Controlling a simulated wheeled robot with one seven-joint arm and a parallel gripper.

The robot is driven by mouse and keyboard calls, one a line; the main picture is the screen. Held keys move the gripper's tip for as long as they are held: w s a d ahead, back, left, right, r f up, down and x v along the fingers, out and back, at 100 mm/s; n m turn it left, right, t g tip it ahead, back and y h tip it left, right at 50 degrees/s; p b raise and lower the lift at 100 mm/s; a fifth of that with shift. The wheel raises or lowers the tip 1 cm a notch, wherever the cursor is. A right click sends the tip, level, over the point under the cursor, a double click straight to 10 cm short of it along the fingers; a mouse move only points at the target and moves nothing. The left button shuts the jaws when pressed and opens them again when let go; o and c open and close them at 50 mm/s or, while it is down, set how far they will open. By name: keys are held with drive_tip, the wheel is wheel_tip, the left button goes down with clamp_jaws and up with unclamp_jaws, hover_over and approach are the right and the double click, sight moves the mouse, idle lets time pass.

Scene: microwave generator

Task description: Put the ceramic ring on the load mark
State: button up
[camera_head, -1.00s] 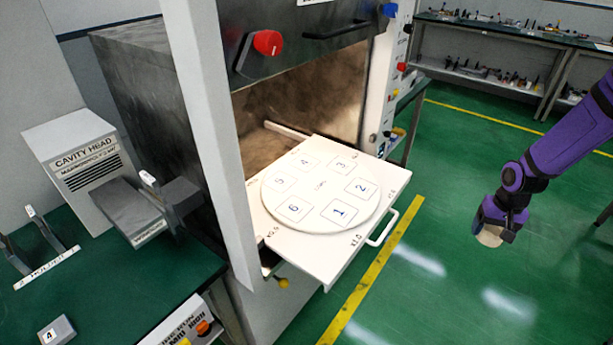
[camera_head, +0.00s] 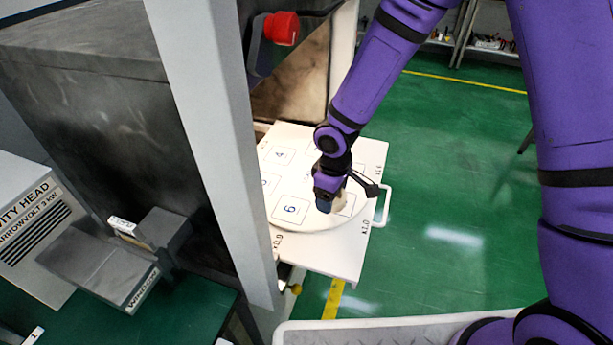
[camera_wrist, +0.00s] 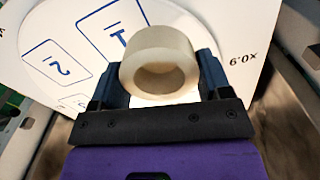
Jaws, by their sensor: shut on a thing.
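My gripper (camera_head: 326,202) is over the round white turntable plate (camera_head: 285,180), around the squares marked 6 (camera_head: 290,210) and 1 (camera_wrist: 112,42). It is shut on the pale ceramic ring (camera_wrist: 160,42), which sits between the two dark fingers in the wrist view, its hole facing the camera. In the head view the ring is mostly hidden by the gripper. Squares 4 (camera_head: 283,155) and 2 (camera_wrist: 62,68) also show. I cannot make out a load mark now; my arm covers the plate's middle. I cannot tell whether the ring touches the plate.
The plate lies on a white pulled-out tray (camera_head: 335,258) with a handle (camera_head: 386,204). A grey upright post (camera_head: 215,150) stands left of the tray, with a red knob (camera_head: 282,28) above. The green floor (camera_head: 450,200) at right is open.

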drive_tip(key=shift+s+a, duration=0.1)
drive_tip(key=shift+a, duration=0.3)
hover_over(306, 176)
drive_tip(key=shift+s+f, duration=0.15)
drive_tip(key=shift+f, duration=0.5)
drive_tip(key=shift+w+f, duration=0.1)
drive_tip(key=shift+w, duration=0.15)
drive_tip(key=shift+f, duration=1.65)
drive_tip(key=shift+f, duration=0.1)
drive_tip(key=o, duration=1)
wheel_tip(306, 176, up, 8)
drive_tip(key=shift+f, duration=0.15)
